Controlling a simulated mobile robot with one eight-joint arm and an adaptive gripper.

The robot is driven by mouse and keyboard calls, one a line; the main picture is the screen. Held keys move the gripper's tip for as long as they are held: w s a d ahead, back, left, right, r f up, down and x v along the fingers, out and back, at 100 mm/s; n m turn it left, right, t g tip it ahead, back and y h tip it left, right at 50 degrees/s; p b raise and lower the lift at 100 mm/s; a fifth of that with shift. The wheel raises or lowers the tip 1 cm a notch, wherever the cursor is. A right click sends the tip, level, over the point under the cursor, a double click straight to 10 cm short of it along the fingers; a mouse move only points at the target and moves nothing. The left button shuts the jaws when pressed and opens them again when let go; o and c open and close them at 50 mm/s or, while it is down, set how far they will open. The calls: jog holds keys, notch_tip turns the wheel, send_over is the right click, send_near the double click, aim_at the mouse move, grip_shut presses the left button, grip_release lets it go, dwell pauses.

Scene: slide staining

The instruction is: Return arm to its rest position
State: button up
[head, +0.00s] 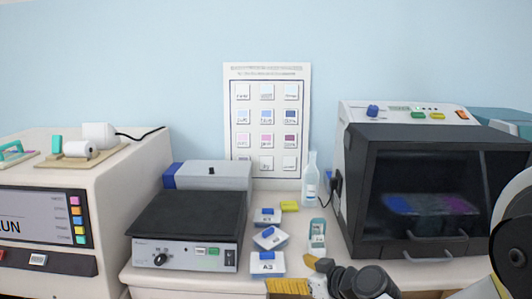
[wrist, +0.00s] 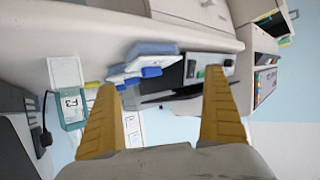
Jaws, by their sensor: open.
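My gripper (head: 288,287) shows at the bottom edge of the head view, partly cut off, with a yellow finger just in front of the bench. In the wrist view my gripper (wrist: 162,82) has its two yellow fingers spread wide, with nothing held between them. My dark wrist and arm joints (head: 350,281) run right from it, and a pale arm link stands at the right edge. The white-and-blue boxes (head: 267,263) sit on the bench beyond the gripper; they also show past the fingers in the wrist view (wrist: 150,50), apparently apart from them.
A teal-and-white container (head: 317,234) and a clear bottle (head: 310,180) stand on the bench. A black-topped hotplate (head: 188,219) is left, and a dark-windowed machine (head: 350,190) is right. A large white machine (head: 120,180) fills the far left.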

jog(key=s+d+r+m+g+h, duration=0.1)
jog(key=s+d+r+m+h, duration=0.2)
jog(key=s+d, duration=0.3)
jog(key=s+d+r+m+g+h, duration=0.1)
jog(key=s+d+r+m+h, duration=0.2)
jog(key=s, duration=1.1)
jog(key=d+m+h, duration=0.1)
jog(key=d+h, duration=0.1)
jog(key=d, duration=0.1)
jog(key=shift+s+r, duration=0.15)
jog(key=shift+s, duration=0.05)
jog(key=shift+d, duration=0.1)
